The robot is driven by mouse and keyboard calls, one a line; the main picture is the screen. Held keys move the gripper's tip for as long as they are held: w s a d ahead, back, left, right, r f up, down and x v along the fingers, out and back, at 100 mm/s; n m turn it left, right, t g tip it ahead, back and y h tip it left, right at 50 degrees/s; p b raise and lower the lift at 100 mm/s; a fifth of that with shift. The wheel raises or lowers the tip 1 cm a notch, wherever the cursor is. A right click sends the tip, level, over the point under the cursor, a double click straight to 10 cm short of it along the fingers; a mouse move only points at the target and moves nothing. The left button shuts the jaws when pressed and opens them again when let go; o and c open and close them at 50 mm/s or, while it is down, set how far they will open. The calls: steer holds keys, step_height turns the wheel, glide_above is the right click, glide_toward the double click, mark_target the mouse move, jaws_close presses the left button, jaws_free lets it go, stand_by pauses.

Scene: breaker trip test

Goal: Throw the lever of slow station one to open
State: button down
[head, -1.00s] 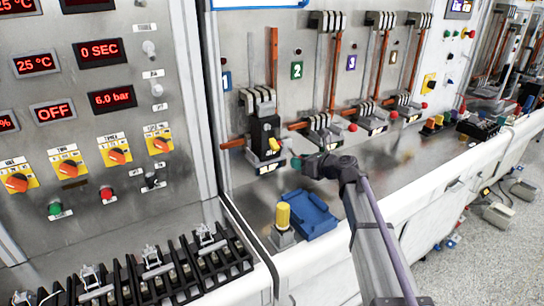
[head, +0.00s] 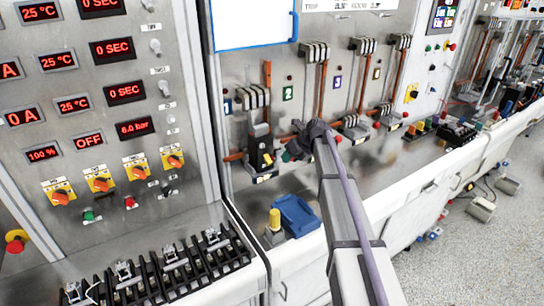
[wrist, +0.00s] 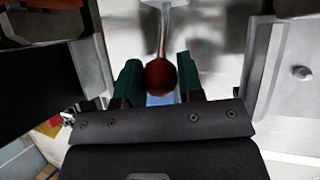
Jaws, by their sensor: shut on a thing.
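Station one, with the blue label (head: 227,107), holds a black breaker (head: 256,152) with a yellow handle, low on the grey panel. My gripper (head: 289,156) is just right of this breaker. In the wrist view, my gripper (wrist: 161,80) has its two green fingertips on either side of a dark red ball knob (wrist: 160,76) and is shut on it. A thin metal lever rod (wrist: 165,30) runs from the knob away from me. The knob is hidden by my gripper in the head view.
Stations with a green label (head: 288,93) and a purple label (head: 337,83) stand to the right, with their own red knobs. A blue tray (head: 296,216) and a yellow-topped post (head: 275,220) sit on the bench in front. A rack of black blocks (head: 150,270) lies left.

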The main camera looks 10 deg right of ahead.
steer(key=shift+w+r, duration=0.1)
steer(key=shift+r, duration=0.05)
stand_by(0.3)
steer(key=c, duration=0.8)
jaws_free()
steer(key=shift+o, duration=0.2)
steer(key=p+v, duration=0.9)
steer(key=v, duration=0.1)
steer(key=shift+r, duration=0.4)
